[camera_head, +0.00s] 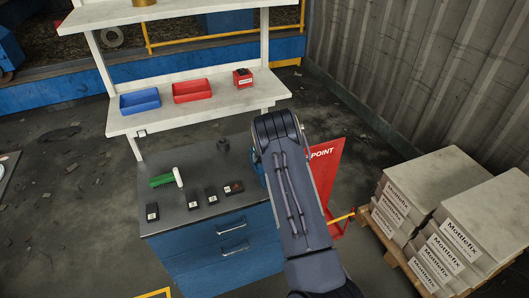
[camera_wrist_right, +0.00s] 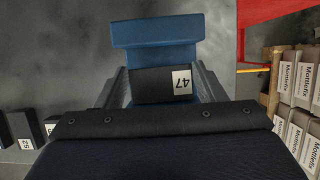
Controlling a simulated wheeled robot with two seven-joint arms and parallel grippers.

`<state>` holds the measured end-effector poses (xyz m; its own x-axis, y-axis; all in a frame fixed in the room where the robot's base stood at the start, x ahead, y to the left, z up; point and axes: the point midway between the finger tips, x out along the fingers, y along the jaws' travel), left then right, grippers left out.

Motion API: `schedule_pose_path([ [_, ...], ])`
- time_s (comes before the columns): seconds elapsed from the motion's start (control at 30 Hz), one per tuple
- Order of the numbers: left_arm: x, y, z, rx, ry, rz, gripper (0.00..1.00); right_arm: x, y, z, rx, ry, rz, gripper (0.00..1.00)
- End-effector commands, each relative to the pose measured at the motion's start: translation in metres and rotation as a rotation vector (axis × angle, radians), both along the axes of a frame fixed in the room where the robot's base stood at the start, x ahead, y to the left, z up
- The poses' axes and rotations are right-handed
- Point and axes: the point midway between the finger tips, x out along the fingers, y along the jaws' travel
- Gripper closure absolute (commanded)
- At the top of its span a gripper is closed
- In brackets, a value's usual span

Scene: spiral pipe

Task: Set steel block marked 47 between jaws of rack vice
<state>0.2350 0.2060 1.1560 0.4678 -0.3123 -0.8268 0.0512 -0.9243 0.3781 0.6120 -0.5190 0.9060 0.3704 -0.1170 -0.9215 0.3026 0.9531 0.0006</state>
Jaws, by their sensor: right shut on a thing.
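The steel block marked 47 (camera_wrist_right: 160,86) is dark with a white label. In the right wrist view it sits between the grey fingers of my right gripper (camera_wrist_right: 165,80), which is shut on it. A blue metal body (camera_wrist_right: 154,38), likely the rack vice, lies just beyond the block. I cannot tell whether the block is between its jaws or above them. In the head view my right arm covers the gripper, the block and most of the vice; only a sliver of blue (camera_head: 257,163) shows at the bench's right end. My left gripper is not in view.
Several dark labelled blocks (camera_head: 193,199) stand on the grey bench top (camera_head: 190,178), with a green item (camera_head: 161,180) and a white cylinder (camera_head: 178,177). A red panel (camera_head: 325,170) stands right of my arm. Stacked bags (camera_head: 445,235) are further right.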

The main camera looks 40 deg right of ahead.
Motion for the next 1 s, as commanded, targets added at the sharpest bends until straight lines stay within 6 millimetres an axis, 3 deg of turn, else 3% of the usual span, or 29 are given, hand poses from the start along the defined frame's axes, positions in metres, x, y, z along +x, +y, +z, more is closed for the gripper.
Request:
schedule_pose_path([
  [0.8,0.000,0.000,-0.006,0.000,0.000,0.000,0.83,-0.004,0.000,-0.013,0.003,0.013,0.002,0.97],
  [0.83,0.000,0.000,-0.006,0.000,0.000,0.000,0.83,-0.004,0.000,-0.013,0.003,0.014,0.002,0.36],
  [1.0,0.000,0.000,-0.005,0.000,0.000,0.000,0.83,-0.003,0.000,-0.011,0.003,0.011,0.001,0.13],
])
